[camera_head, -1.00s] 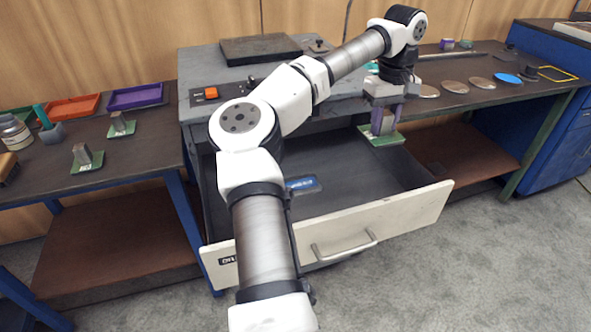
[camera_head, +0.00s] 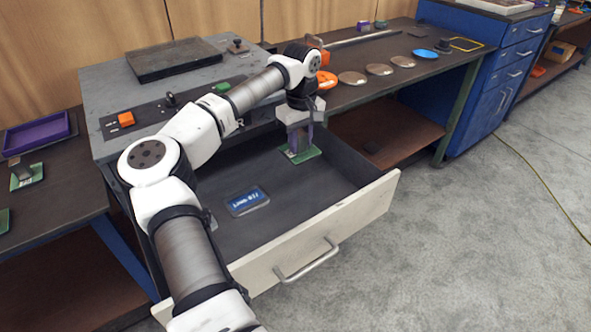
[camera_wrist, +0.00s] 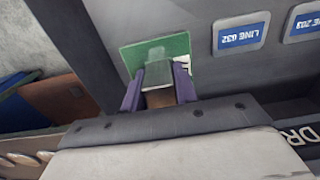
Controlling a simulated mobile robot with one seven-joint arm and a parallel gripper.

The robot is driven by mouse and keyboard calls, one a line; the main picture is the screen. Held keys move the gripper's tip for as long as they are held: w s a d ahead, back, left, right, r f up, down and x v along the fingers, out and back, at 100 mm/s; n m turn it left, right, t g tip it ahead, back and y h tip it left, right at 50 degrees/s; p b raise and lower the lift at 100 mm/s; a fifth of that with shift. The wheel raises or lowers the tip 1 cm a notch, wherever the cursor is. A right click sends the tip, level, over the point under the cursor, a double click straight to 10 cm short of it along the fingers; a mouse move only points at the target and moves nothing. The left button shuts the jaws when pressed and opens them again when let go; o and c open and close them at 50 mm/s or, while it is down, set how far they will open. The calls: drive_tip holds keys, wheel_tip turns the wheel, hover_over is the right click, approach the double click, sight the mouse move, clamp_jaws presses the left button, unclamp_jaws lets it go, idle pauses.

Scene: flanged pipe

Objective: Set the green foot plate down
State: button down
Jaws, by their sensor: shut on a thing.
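The green foot plate (camera_head: 303,155) is in the head view, inside the outline of the open drawer (camera_head: 339,218), near its right rear part. In the wrist view the green foot plate (camera_wrist: 178,46) has a grey upright block standing from it. My gripper (camera_head: 299,137) is shut on that upright, with purple fingers on both sides; it also shows in the wrist view (camera_wrist: 158,86). The plate is below the fingers and looks roughly flat. I cannot tell whether it touches the drawer floor. My fingers hide part of the upright.
A blue label plate (camera_head: 248,200) lies on the drawer floor, left of the foot plate. The wrist view shows two blue labels, one nearer (camera_wrist: 241,34). The floor between is bare. The drawer's front wall and right wall stand close by. Discs (camera_head: 352,78) lie on the right bench.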

wheel_tip(320, 180, down, 10)
drive_tip(key=shift+f+p, duration=0.15)
drive_tip(key=shift+p, duration=0.6)
drive_tip(key=shift+f, duration=0.1)
drive_tip(key=c, duration=1.1)
unclamp_jaws()
wheel_tip(320, 180, up, 12)
drive_tip(key=b, duration=0.2)
drive_tip(key=shift+b, duration=0.3)
